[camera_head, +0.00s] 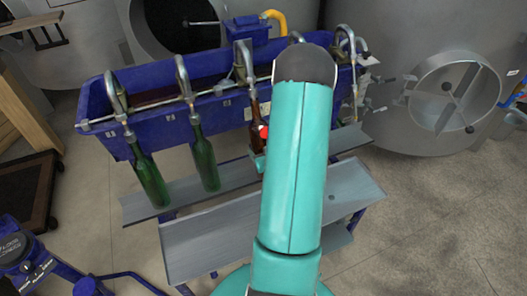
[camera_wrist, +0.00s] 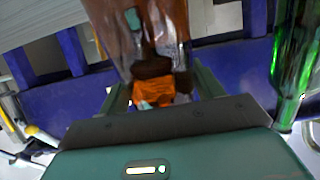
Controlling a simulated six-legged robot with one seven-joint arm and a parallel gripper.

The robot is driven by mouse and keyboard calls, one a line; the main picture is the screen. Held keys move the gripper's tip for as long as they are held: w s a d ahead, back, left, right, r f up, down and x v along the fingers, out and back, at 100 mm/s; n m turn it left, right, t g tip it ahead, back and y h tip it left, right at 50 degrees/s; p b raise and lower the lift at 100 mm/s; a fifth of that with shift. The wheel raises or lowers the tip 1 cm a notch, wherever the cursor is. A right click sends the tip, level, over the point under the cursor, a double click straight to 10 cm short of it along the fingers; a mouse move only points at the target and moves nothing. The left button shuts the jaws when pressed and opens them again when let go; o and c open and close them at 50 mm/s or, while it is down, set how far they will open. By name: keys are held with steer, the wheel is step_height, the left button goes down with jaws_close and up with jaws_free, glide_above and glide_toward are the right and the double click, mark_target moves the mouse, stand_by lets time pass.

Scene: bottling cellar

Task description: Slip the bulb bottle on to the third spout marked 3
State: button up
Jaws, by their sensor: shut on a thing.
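My gripper (camera_wrist: 162,88) is shut on a brown glass bottle (camera_wrist: 140,35), seen close up in the wrist view with an orange patch between the fingers. In the head view a narrow brown part of the bottle (camera_head: 253,106) shows upright just below the third curved metal spout (camera_head: 243,62) from the left. Its top lines up with that spout; I cannot tell whether the spout is inside the mouth. The bulb shape cannot be made out.
Green bottles hang from the first (camera_head: 148,178) and second (camera_head: 204,158) spouts; one green bottle (camera_wrist: 292,60) is close on the right in the wrist view. The blue trough (camera_head: 150,128) carries the spouts. Grey shelves (camera_head: 235,235) lie below. A steel tank (camera_head: 400,120) stands right.

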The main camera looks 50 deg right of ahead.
steer(key=shift+w+d+f+t+h, duration=0.2)
steer(key=shift+w+d+f+t, duration=0.2)
steer(key=shift+w, duration=0.25)
steer(key=shift+w+d+f+t+h, duration=0.25)
steer(key=shift+w+d+f, duration=0.15)
steer(key=shift+w, duration=0.3)
steer(key=shift+w+d+f+t+h, duration=0.15)
steer(key=shift+w+d+f+t, duration=0.25)
steer(key=shift+w, duration=0.25)
steer(key=shift+s+a+f, duration=0.1)
steer(key=shift+f, duration=0.9)
steer(key=o, duration=1.4)
steer(key=shift+s+f, duration=0.1)
steer(key=shift+f+v, duration=0.3)
steer(key=shift+v, duration=1.85)
steer(key=shift+f+v, duration=0.3)
steer(key=shift+v, duration=1.85)
steer(key=shift+f+v, duration=0.3)
steer(key=shift+v, duration=1.8)
steer(key=shift+s+a, duration=0.1)
